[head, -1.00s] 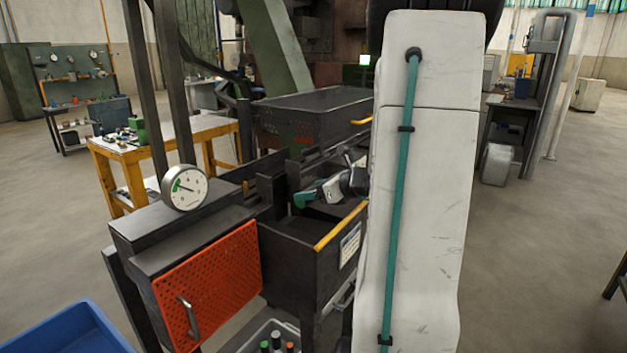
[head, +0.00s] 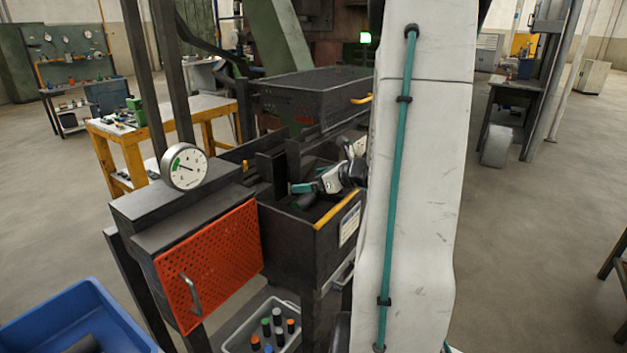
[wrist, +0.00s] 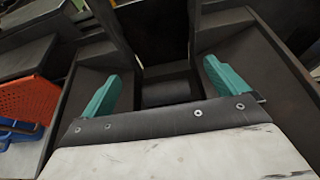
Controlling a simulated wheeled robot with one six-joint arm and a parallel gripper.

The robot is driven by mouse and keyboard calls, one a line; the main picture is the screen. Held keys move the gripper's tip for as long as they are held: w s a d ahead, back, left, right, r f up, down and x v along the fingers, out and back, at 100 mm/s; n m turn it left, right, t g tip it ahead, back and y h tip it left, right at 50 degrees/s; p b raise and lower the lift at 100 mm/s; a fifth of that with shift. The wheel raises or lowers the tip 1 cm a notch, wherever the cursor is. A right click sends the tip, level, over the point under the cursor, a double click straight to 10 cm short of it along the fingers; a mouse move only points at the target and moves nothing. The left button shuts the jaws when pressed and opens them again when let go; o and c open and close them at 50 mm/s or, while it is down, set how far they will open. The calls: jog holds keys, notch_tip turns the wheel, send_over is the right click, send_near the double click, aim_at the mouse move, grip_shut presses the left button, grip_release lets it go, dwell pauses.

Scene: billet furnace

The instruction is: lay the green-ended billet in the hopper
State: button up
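The hopper (head: 290,247) is a dark open-topped box with a yellow front lip, in the middle of the head view. My gripper (head: 303,187) is over its opening. In the wrist view the two teal fingers (wrist: 162,70) stand wide apart. A dark, rounded billet-like piece (wrist: 168,91) lies below and between them, with clear space on both sides. A dark piece also shows under the gripper inside the hopper (head: 304,200). Its end colour cannot be made out. The arm hides part of the hopper's right side.
A grey crate (head: 232,345) with several upright billets, with green, orange, white and blue ends, stands below. A blue bin (head: 45,312) is at lower left. An orange perforated door (head: 215,265) and a dial gauge (head: 185,166) are left of the hopper.

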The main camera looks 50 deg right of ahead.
jog(key=v, duration=0.7)
jog(key=shift+s, duration=0.35)
jog(key=shift+r, duration=0.2)
dwell(0.6)
jog(key=w+a+r+n+g+y, duration=0.1)
jog(key=a+n, duration=0.2)
jog(key=a, duration=0.2)
jog(key=w+a+r+n+g+y, duration=0.1)
jog(key=a+n+y, duration=0.1)
jog(key=a, duration=0.3)
jog(key=w+a+r+n+g+y, duration=0.1)
jog(key=a+n, duration=0.3)
jog(key=a, duration=0.1)
jog(key=shift+w+g+y, duration=0.3)
jog(key=shift+w+y, duration=0.1)
jog(key=s+a+r+n+g, duration=0.1)
jog(key=s+a+n+g, duration=0.3)
jog(key=a+n, duration=0.45)
jog(key=s+a+n+g, duration=0.45)
jog(key=a+n, duration=0.35)
jog(key=a, duration=0.2)
jog(key=s+a+r+n+h, duration=0.1)
jog(key=s+n+h, duration=0.4)
jog(key=s+n, duration=0.2)
jog(key=shift+s+a+r+n+h, duration=0.3)
jog(key=shift+n+h, duration=0.1)
jog(key=shift+n, duration=0.95)
